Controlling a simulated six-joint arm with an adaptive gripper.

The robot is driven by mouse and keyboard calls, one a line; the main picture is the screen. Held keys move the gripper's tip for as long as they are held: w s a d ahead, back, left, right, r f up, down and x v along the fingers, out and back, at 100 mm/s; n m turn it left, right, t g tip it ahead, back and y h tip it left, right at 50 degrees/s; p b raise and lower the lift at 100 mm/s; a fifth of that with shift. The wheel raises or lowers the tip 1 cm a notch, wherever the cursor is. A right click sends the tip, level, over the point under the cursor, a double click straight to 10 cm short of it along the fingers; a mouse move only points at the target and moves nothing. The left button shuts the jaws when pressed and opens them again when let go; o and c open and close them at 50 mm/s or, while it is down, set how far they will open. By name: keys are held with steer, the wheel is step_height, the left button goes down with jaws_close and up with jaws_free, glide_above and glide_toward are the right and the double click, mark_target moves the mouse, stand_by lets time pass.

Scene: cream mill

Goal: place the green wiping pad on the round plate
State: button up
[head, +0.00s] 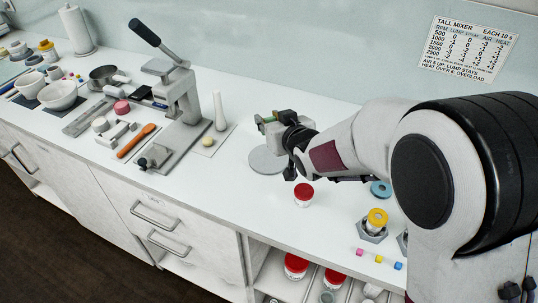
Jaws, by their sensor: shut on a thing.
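My gripper (273,124) is at the middle right of the head view, seen side-on at the end of my arm. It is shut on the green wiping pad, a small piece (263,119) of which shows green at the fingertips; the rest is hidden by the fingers. The round plate (266,161) is a flat grey disc on the white counter, just below the gripper in the picture. My gripper partly covers its right side. The pad appears above the counter, apart from the plate; its exact height is hard to tell.
A red-lidded jar (303,194) stands right of the plate. A lever press (178,95) and a white pestle-like post (220,111) stand to the left. A yellow-topped piece (376,219) and a blue ring (381,189) lie right. The counter in front of the plate is clear.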

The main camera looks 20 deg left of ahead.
steer(key=shift+f, duration=3.1)
steer(key=shift+f, duration=1.85)
steer(key=shift+f, duration=0.2)
steer(key=o, duration=0.9)
steer(key=shift+c, duration=0.2)
steer(key=shift+r, duration=0.2)
steer(key=shift+s+d+r, duration=0.2)
steer(key=shift+s+d, duration=0.1)
steer(key=v, duration=1.1)
